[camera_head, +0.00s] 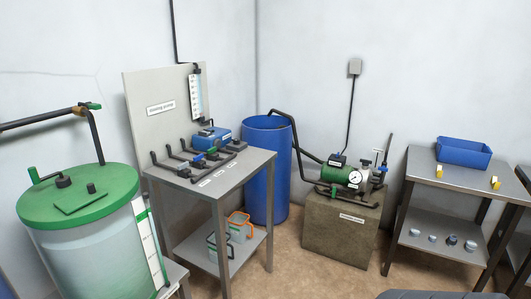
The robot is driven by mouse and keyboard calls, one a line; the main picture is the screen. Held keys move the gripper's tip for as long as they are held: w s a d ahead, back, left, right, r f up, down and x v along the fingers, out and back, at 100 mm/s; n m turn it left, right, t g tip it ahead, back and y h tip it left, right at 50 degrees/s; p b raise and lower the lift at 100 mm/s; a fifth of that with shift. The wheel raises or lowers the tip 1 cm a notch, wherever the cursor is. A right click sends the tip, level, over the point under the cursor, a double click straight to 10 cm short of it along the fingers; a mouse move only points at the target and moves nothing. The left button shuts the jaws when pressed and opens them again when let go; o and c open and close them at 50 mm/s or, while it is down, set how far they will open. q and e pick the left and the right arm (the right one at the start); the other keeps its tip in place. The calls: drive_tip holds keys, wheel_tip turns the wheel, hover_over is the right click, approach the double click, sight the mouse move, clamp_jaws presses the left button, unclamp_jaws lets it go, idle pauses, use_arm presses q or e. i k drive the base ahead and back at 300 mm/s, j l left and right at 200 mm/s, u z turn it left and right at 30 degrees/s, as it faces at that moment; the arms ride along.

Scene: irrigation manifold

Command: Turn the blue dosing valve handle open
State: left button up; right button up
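A small blue handle (198,158), which appears to be the dosing valve handle, sits on the dark pipework (183,163) on the grey bench (225,178). It is small, so I cannot tell its exact angle or whether the valve is open. A green handle (212,150) is close by to its right. A blue box-shaped unit (211,136) stands behind the pipes, in front of an upright grey panel (150,90) with a clear graduated tube (196,95). Neither of my grippers is in view.
A green-lidded tank (80,205) stands at front left. A blue barrel (267,185) is behind the bench. A pump with a gauge (340,175) sits on a block (340,230). At right, a table (430,175) holds a blue bin (463,152). Open floor lies between bench and block.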

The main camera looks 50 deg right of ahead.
sight(198, 158)
drive_tip(key=z, duration=1.05)
drive_tip(key=i+l, duration=0.25)
drive_tip(key=l, duration=0.2)
drive_tip(key=i+l, duration=0.3)
drive_tip(key=l, duration=0.15)
drive_tip(key=i+l, duration=0.25)
drive_tip(key=l, duration=0.2)
drive_tip(key=i+l+z, duration=0.1)
drive_tip(key=i+l, duration=0.15)
drive_tip(key=l, duration=0.2)
drive_tip(key=i+l, duration=0.3)
drive_tip(key=l, duration=0.1)
